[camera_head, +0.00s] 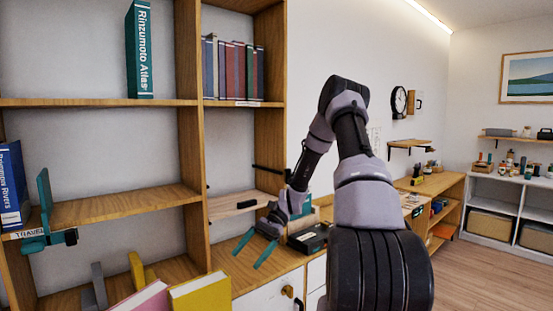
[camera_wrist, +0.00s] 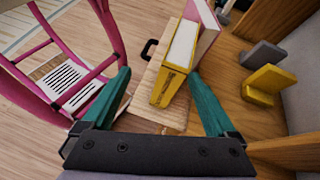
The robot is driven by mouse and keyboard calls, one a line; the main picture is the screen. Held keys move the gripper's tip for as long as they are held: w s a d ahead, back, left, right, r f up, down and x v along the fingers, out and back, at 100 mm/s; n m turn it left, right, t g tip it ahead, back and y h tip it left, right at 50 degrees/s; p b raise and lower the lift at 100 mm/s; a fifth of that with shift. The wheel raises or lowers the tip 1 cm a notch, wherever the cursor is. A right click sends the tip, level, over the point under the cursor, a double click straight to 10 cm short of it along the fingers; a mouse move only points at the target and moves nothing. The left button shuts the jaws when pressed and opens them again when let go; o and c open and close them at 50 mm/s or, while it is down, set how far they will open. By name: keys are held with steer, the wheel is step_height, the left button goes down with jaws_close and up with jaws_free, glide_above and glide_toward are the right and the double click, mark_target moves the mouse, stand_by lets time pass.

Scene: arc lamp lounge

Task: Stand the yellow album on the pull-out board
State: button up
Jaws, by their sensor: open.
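The yellow album (camera_head: 203,294) shows at the bottom edge of the head view, beside a pink album (camera_head: 146,300). In the wrist view the yellow album (camera_wrist: 163,91) has its pale page edges facing up, and the pink album (camera_wrist: 206,14) is beside it. A light wooden board with a black handle, apparently the pull-out board (camera_wrist: 148,103), lies under or behind the yellow album; contact is hidden. My gripper (camera_head: 247,260) is open and empty, to the right of the album. Its teal fingers (camera_wrist: 157,76) flank the album's near end in the wrist view, apart from it.
A grey bookend (camera_wrist: 262,55) and a yellow bookend (camera_wrist: 268,84) stand on the shelf beside the albums. A pink slatted piece of furniture (camera_wrist: 70,82) stands on the floor at left. Bookshelf uprights (camera_head: 193,150) rise close to my arm. A black box (camera_head: 308,238) sits on the counter.

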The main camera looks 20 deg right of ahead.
steer(key=s+d+r+n+t+h, duration=0.1)
steer(key=s+r+n+t+h, duration=0.2)
steer(key=r, duration=1.2)
steer(key=s+r+n+t+h, duration=0.3)
steer(key=s+r+t+h, duration=0.3)
steer(key=s+r+t, duration=0.3)
steer(key=s+r, duration=0.4)
steer(key=r, duration=0.3)
steer(key=shift+s+d+r+n+t, duration=0.3)
steer(key=shift+d+n+t, duration=0.05)
steer(key=shift+n+t, duration=0.05)
